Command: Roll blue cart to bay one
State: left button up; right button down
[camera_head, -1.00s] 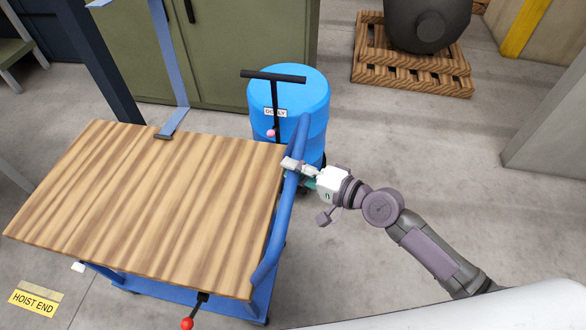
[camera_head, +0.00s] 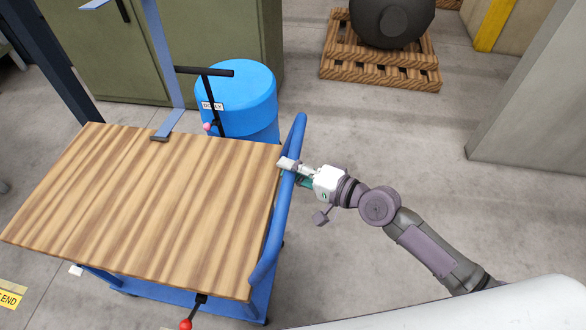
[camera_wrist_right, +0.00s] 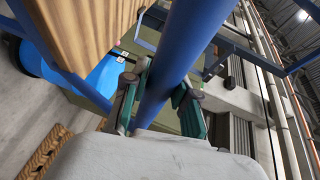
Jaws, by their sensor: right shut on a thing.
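The blue cart has a wooden deck (camera_head: 150,205) and a blue push handle (camera_head: 283,205) along its right side in the head view. My right gripper (camera_head: 288,164) is shut on the upper part of that handle. In the right wrist view the blue handle tube (camera_wrist_right: 174,62) runs between the two fingers of the gripper (camera_wrist_right: 160,105). A red-knobbed lever (camera_head: 186,323) shows below the deck's near edge. The cart's wheels are mostly hidden. My left gripper is out of view. No bay one marking is readable.
A blue drum (camera_head: 245,97) with a black T-handle (camera_head: 205,72) stands just behind the cart. Green cabinets (camera_head: 190,45) are at the back. A wooden pallet (camera_head: 385,68) bears a dark round tank (camera_head: 392,18). A grey pillar (camera_head: 530,110) stands right. Floor between is clear.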

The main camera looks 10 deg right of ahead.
jog(key=shift+s+f, duration=0.1)
jog(key=c, duration=0.9)
grip_release()
jog(key=v, duration=1.2)
